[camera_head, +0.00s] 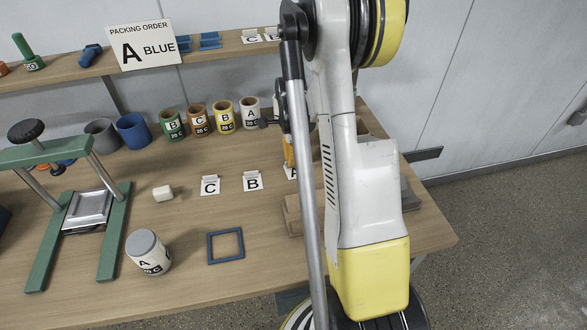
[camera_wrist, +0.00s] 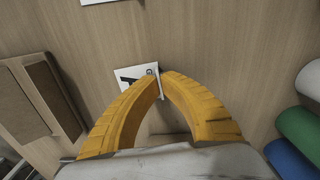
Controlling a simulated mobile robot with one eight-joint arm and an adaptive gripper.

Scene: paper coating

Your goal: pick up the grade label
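Grade label A (camera_head: 290,173) is a small white card with a black letter and a raised tab. It lies on the table at the right end of a row with label C (camera_head: 210,186) and label B (camera_head: 252,182), and my arm partly hides it. In the wrist view, the white label (camera_wrist: 135,78) sits just beyond my fingertips. My gripper (camera_wrist: 162,80) has its yellow fingertips nearly together on the thin upright tab. In the head view only a bit of a yellow finger shows beside my arm. The packing order sign (camera_head: 143,45) reads "A BLUE".
A green press (camera_head: 70,205), a lidded A jar (camera_head: 148,252) and a blue square frame (camera_head: 226,246) are to the left. Brown blocks (camera_wrist: 42,95) lie beside the gripper.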

